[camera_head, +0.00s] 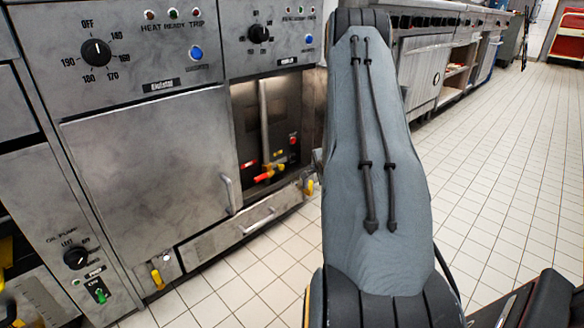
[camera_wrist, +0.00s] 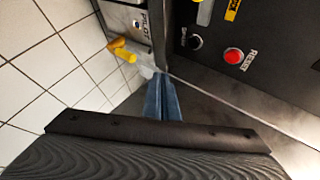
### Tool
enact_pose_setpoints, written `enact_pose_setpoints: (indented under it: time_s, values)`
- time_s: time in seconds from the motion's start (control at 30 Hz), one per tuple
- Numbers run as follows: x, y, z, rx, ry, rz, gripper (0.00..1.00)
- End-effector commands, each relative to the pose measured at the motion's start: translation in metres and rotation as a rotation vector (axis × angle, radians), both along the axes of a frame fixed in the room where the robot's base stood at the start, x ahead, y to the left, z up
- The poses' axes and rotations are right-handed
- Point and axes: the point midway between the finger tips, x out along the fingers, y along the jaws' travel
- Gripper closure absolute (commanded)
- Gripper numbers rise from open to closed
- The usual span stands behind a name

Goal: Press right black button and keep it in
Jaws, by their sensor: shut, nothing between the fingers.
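In the wrist view, a black button (camera_wrist: 195,42) sits on a dark panel, left of a red button (camera_wrist: 233,55) with a label beside it. Only this one black button shows clearly. My gripper (camera_wrist: 160,82) is shut and empty, its blue-grey fingers together in the middle of the wrist view. The fingertips lie below and left of the black button in that picture and appear apart from it. In the head view, the dark panel is inside an open cabinet bay (camera_head: 275,125), with a small red button (camera_head: 293,139). The black button is too small to make out there, and my arm hides my gripper.
Yellow handles (camera_wrist: 122,50) stick out near the bay's edge. Red and yellow valve handles (camera_head: 268,174) and a vertical pipe (camera_head: 264,120) are in the bay. A closed steel door (camera_head: 150,175) is to its left. Tiled floor (camera_head: 490,170) is clear to the right.

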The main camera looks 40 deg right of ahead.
Motion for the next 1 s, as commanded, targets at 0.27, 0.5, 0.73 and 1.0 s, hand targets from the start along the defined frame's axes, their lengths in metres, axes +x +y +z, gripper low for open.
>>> enact_pose_setpoints:
  time_s: [0.27, 0.5, 0.73, 1.0]
  values:
    - [0.000, -0.006, -0.006, 0.008, -0.018, -0.013, 1.00]
    - [0.002, -0.006, -0.007, 0.007, -0.017, -0.012, 1.00]
    - [0.024, -0.004, -0.009, 0.006, -0.017, -0.010, 1.00]
    - [0.060, -0.001, -0.009, 0.005, -0.018, -0.011, 1.00]
